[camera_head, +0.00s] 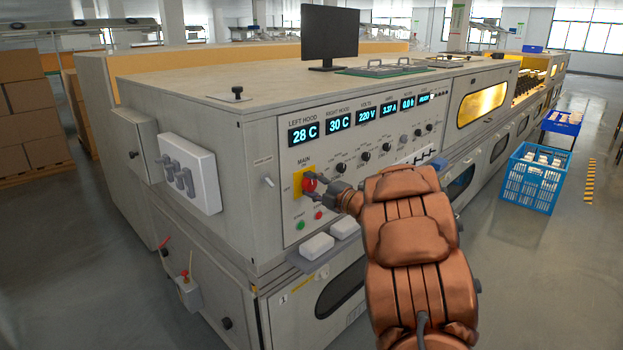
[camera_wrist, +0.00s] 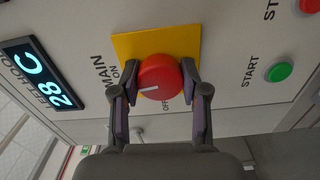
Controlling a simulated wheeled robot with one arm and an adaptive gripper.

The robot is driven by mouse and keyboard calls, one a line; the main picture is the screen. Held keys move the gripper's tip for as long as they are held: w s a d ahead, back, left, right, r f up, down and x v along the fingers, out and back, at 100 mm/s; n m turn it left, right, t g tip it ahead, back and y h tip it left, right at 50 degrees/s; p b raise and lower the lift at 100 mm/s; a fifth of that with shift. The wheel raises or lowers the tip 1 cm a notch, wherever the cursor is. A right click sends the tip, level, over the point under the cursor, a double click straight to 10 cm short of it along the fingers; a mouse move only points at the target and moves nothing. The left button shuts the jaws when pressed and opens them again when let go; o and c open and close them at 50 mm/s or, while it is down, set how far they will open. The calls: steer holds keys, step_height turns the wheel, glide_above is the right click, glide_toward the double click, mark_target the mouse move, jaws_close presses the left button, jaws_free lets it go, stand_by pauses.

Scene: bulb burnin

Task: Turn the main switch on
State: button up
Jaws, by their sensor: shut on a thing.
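The main switch is a red round knob (camera_head: 309,185) on a yellow plate (camera_head: 298,185) at the left of the control panel. In the wrist view the red knob (camera_wrist: 160,78) sits between my gripper's two fingers (camera_wrist: 160,100), which are closed on its sides. The knob's white mark points left in that view, toward the side with the ON and MAIN labels. The OFF label is below the knob there. In the head view my gripper (camera_head: 314,190) reaches the knob from the right, and my arm hides part of the panel.
A green START button (camera_wrist: 279,71) is beside the switch, with a red button (camera_head: 318,215) near it. Lit displays (camera_head: 304,133) and small black knobs (camera_head: 341,168) are above and right. A grey box with switches (camera_head: 190,175) is on the left side. A blue crate (camera_head: 533,178) stands on the floor.

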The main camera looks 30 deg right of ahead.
steer(key=shift+m+p, duration=0.55)
steer(key=shift+m, duration=0.25)
steer(key=shift+f, duration=0.1)
steer(key=o, duration=1.1)
steer(key=shift+o, duration=0.2)
steer(key=v, duration=1.2)
